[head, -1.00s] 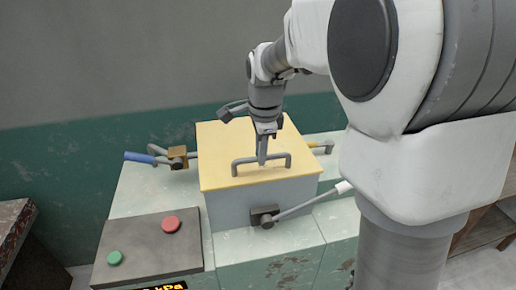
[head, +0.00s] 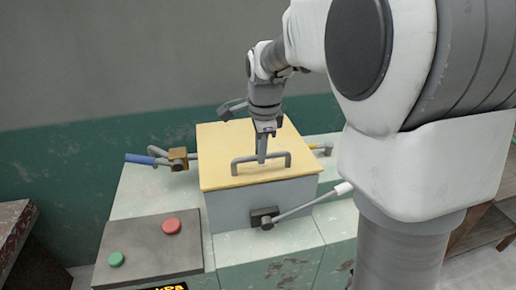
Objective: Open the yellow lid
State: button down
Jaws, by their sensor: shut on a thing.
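The yellow lid (head: 225,175) lies flat on top of the grey-blue box (head: 233,217) and looks closed. A grey bar handle (head: 280,155) stands on the lid near its front edge. My gripper (head: 262,158) points down over the lid and is shut on the handle near its middle. The fingertips are small in the head view, and part of the handle is hidden behind them.
A white-tipped lever (head: 305,206) sticks out from the box front, and a blue-handled lever (head: 146,160) stands to the left. A panel (head: 150,258) with a red button (head: 171,226) and a green button (head: 116,258) is at the front left. A wall (head: 120,60) stands behind.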

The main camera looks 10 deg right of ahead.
jog(key=w+r+p, duration=0.3)
jog(key=r+p, duration=0.2)
jog(key=r, duration=0.1)
jog(key=w+r+p, duration=0.3)
jog(key=r+p, duration=0.2)
jog(key=r, duration=0.1)
jog(key=w+r, duration=0.4)
jog(key=w, duration=0.3)
jog(key=w+r+p, duration=0.1)
jog(key=w+r, duration=0.3)
jog(key=w, duration=0.3)
jog(key=shift+w+r, duration=0.35)
jog(key=shift+w, duration=0.05)
jog(key=c, duration=0.8)
grip_release()
jog(key=shift+w, duration=0.25)
jog(key=shift+c, duration=0.2)
jog(key=shift+o, duration=0.2)
jog(key=shift+s+r, duration=0.1)
jog(key=shift+r, duration=0.15)
jog(key=shift+s, duration=0.2)
